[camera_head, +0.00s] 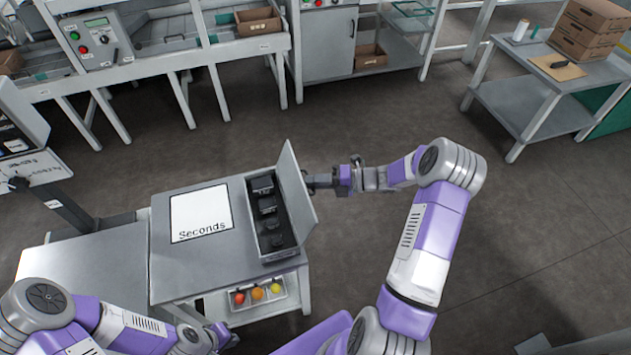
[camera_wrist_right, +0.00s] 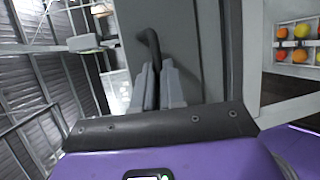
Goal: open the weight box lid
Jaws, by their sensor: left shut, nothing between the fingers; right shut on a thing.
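The weight box (camera_head: 257,226) is a grey box on the right side of the grey table, with several dark weights inside. Its grey lid (camera_head: 296,193) stands raised on the box's right side, so the inside is exposed. My right gripper (camera_head: 311,182) is at the lid's outer face, shut on the lid's handle. In the right wrist view the fingers (camera_wrist_right: 158,88) close around the dark, bent handle (camera_wrist_right: 149,45), with the lid's grey panel (camera_wrist_right: 187,40) behind. My left gripper (camera_head: 222,336) is shut and empty near the table's front edge, low in the head view.
A white mat marked "Seconds" (camera_head: 201,213) lies left of the box. A side table (camera_head: 545,85) with cardboard boxes (camera_head: 590,30) stands at the back right. Open floor lies right of my right arm.

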